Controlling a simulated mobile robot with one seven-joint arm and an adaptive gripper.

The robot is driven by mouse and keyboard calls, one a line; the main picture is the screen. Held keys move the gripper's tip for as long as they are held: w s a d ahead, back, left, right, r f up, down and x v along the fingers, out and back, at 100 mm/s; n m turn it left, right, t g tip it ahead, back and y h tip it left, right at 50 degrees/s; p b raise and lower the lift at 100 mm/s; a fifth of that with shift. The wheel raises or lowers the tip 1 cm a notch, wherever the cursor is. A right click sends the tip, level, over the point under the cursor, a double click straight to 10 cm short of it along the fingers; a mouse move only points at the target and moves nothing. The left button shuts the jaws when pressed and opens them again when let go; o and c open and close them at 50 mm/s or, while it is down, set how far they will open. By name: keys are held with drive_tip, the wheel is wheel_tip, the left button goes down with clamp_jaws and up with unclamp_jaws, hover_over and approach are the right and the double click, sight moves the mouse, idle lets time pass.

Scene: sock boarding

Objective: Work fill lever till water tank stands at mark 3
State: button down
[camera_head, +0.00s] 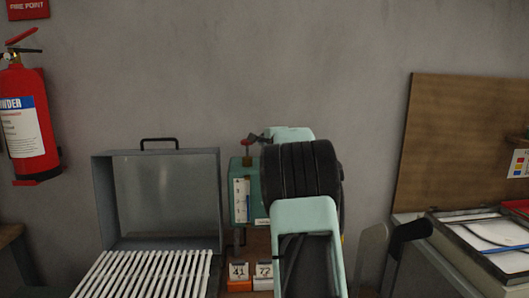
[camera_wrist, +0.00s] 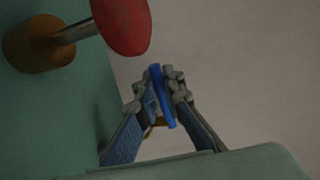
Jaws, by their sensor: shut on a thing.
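The green water tank (camera_head: 240,176) stands behind and left of my arm in the head view. A white gauge strip (camera_head: 241,200) with marks is on its front; the level is too small to read. The tank's green side (camera_wrist: 45,120) fills the left.
An open grey metal case (camera_head: 158,200) and a white slatted rack (camera_head: 145,275) are left of the tank. Small numbered cards (camera_head: 239,272) stand below it. A tray with papers (camera_head: 480,235) and a wooden board (camera_head: 455,140) are at the right. A fire extinguisher (camera_head: 25,120) hangs far left.

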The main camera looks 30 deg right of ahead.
drive_tip(key=shift+w+f+m+g+h+b, duration=0.15)
drive_tip(key=shift+w+m+g+h+b, duration=0.15)
drive_tip(key=shift+m+h+b, duration=0.4)
drive_tip(key=shift+w+d+m+g+h, duration=0.2)
drive_tip(key=shift+m+g+h, duration=0.3)
drive_tip(key=shift+h, duration=0.5)
drive_tip(key=c, duration=2)
unclamp_jaws()
drive_tip(key=shift+c, duration=0.2)
